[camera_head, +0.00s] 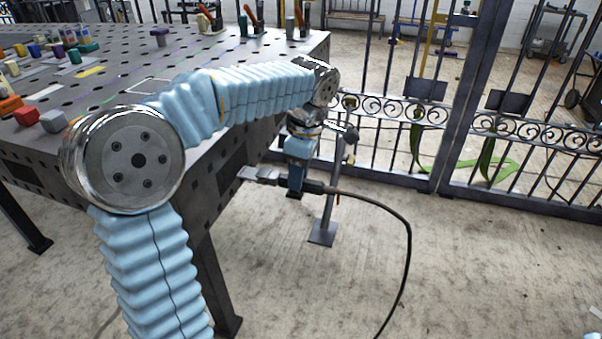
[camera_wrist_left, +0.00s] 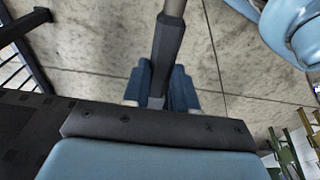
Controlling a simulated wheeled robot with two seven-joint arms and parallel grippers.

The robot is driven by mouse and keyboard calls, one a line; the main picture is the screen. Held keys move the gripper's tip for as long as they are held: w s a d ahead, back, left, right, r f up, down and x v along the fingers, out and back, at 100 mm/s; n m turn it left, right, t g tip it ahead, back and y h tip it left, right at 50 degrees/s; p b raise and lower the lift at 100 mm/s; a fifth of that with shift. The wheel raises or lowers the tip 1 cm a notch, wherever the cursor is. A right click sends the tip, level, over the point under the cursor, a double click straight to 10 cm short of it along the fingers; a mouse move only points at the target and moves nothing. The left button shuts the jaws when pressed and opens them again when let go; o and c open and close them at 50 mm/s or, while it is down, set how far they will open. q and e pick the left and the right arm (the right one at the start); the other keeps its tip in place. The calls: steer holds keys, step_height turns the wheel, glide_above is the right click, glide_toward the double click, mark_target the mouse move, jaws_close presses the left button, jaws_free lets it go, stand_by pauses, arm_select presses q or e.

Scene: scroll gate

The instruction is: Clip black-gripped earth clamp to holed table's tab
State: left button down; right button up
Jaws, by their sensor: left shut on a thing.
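My left gripper (camera_head: 296,190) points down beside the right side of the holed table (camera_head: 215,160). It is shut on the black grip of the earth clamp (camera_head: 314,187), which lies roughly level, with a black cable leaving its right end. In the left wrist view, the blue fingers (camera_wrist_left: 162,90) close around the dark grip (camera_wrist_left: 167,45). In the head view, light grey metal (camera_head: 258,174) reaches left from the grip toward the table's side. I cannot tell where the clamp's jaws end and the tab begins, or whether they touch. My right gripper is not in view.
The black cable (camera_head: 408,250) loops down to the floor on the right. A grey post with a foot plate (camera_head: 322,234) stands just behind the clamp. A scrolled iron gate (camera_head: 400,110) lies beyond. Coloured blocks (camera_head: 52,120) are on the tabletop.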

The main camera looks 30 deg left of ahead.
arm_select(q)
steer(key=shift+s+a, duration=0.15)
steer(key=shift+a, duration=0.35)
steer(key=shift+s+a, duration=0.1)
steer(key=shift+a, duration=0.4)
stand_by(1.4)
steer(key=c, duration=0.7)
jaws_free()
steer(key=shift+c, duration=0.2)
steer(key=o, duration=0.6)
